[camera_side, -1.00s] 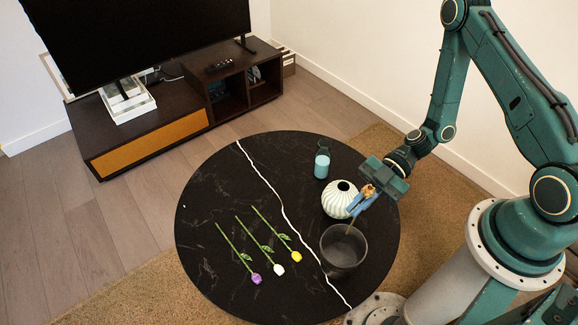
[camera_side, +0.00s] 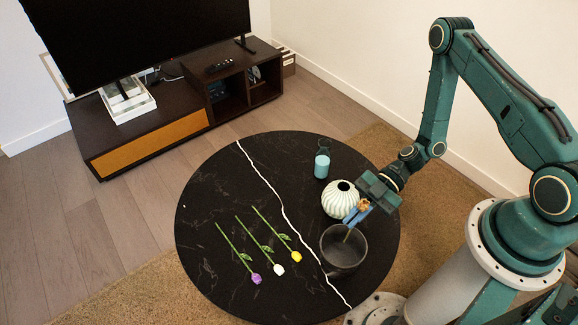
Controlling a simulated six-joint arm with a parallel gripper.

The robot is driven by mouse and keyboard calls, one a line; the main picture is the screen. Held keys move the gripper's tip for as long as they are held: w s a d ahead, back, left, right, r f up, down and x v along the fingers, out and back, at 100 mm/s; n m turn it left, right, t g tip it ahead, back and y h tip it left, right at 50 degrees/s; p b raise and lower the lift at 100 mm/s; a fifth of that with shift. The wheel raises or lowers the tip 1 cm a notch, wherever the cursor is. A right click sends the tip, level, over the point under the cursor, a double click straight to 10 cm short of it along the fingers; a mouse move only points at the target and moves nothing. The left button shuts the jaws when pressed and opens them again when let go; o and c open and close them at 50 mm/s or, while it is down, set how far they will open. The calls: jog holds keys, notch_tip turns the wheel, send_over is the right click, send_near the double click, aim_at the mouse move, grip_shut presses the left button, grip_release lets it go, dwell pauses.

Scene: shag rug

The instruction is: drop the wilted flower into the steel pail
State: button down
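The wilted flower (camera_side: 363,205) has a drooping orange-brown head and a thin stem. My gripper (camera_side: 354,217) is shut on it, just above the steel pail. The steel pail (camera_side: 343,260) is a dark grey, open-topped container near the front right of the round table. The flower's stem points down over the pail's opening, and its lower end appears to be inside the rim. The head is up at my fingers, above the rim.
A ribbed pale vase (camera_side: 339,199) stands close behind the pail, near my gripper. A bottle with blue liquid (camera_side: 322,163) stands further back. Purple (camera_side: 256,278), white (camera_side: 279,269) and yellow (camera_side: 296,255) tulips lie on the black table (camera_side: 220,200), left of the pail.

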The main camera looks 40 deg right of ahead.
jog(key=shift+f, duration=0.35)
jog(key=c, duration=1.5)
grip_release()
jog(key=shift+c, duration=0.2)
jog(key=shift+d, duration=0.15)
